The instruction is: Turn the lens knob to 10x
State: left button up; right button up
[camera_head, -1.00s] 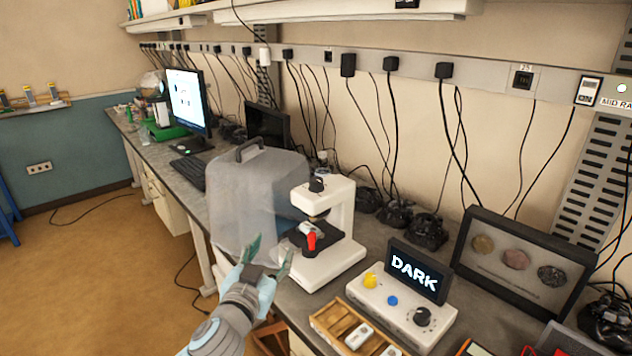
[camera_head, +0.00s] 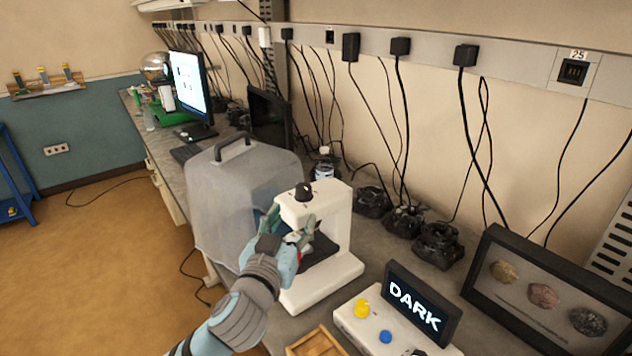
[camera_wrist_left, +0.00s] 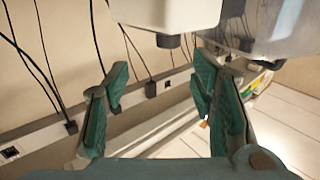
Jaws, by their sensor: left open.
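The white microscope (camera_head: 325,225) stands on the bench in the head view, with a black knob (camera_head: 303,192) on top of its head. Any marking on the knob is too small to read. My left gripper (camera_head: 290,226) is open, in front of the microscope's head and below the knob, and hides part of the lens area and stage. In the left wrist view the open fingers (camera_wrist_left: 160,88) have nothing between them. A white body, seemingly the microscope head (camera_wrist_left: 165,12), with a black lens part (camera_wrist_left: 168,40) shows above them. My right gripper is not in view.
A translucent cover with a handle (camera_head: 228,195) stands close left of the microscope. A box with a "DARK" screen (camera_head: 418,302), a yellow knob and a blue button is at the front right. A framed rock display (camera_head: 540,290) and black cabled devices (camera_head: 438,244) stand behind.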

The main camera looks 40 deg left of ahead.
aim_at(301, 191)
pick_arm(q)
jog(key=w+a+b, duration=0.1)
jog(key=b, duration=0.1)
jog(key=w+a+b, duration=0.1)
jog(key=b, duration=0.1)
jog(key=shift+a+r+b, duration=0.3)
jog(key=shift+r+b, duration=0.05)
jog(key=x, duration=0.9)
jog(key=shift+w+d+f+p, duration=0.1)
jog(key=shift+w+d+p, duration=0.05)
jog(key=shift+p, duration=0.2)
jog(key=shift+w, duration=0.15)
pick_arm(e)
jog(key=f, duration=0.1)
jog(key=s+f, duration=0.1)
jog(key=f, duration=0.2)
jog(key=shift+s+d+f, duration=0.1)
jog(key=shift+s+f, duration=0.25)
